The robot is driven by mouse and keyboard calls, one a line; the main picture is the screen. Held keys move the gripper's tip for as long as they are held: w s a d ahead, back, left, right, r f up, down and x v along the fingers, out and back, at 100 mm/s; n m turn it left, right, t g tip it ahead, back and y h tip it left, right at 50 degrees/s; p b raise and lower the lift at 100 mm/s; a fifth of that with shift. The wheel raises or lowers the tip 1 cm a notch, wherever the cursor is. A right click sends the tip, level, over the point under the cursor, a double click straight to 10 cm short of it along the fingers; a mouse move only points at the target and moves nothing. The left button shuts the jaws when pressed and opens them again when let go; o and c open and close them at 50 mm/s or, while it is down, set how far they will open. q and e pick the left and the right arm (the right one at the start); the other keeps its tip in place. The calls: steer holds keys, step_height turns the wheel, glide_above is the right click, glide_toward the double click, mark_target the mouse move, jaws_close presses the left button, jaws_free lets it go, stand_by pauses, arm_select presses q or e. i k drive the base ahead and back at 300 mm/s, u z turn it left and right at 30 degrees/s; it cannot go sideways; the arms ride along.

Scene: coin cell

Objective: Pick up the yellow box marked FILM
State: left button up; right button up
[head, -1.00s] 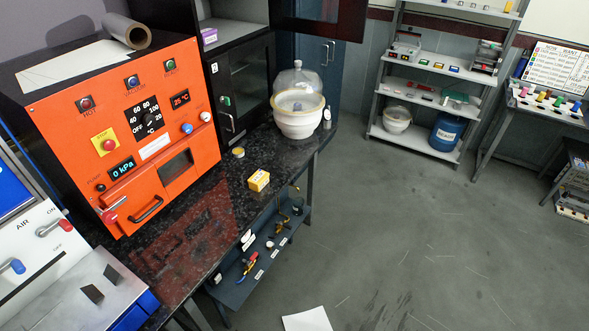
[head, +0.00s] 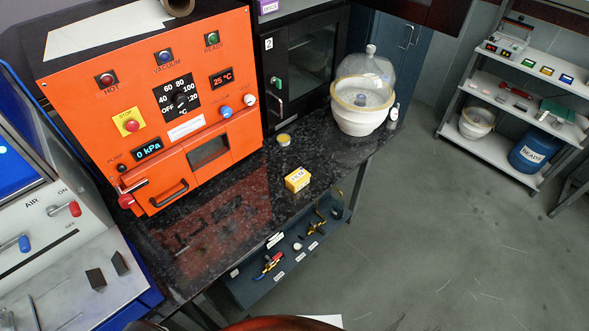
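The yellow box (head: 297,180) sits on the dark speckled counter (head: 235,225), near its front edge, in the head view. It has a white label with dark marks on it, too small to read for certain. Neither of my grippers is in view, and nothing touches the box.
An orange vacuum oven (head: 150,105) stands behind and left of the box. A small round yellow-lidded tin (head: 284,140) and a white bowl with a glass dome (head: 362,100) stand farther back. A lower shelf (head: 290,250) holds fittings. Open floor lies to the right.

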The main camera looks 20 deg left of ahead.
mark_target(300, 178)
steer(key=u, duration=0.7)
steer(key=i, duration=1)
steer(key=u, duration=0.85)
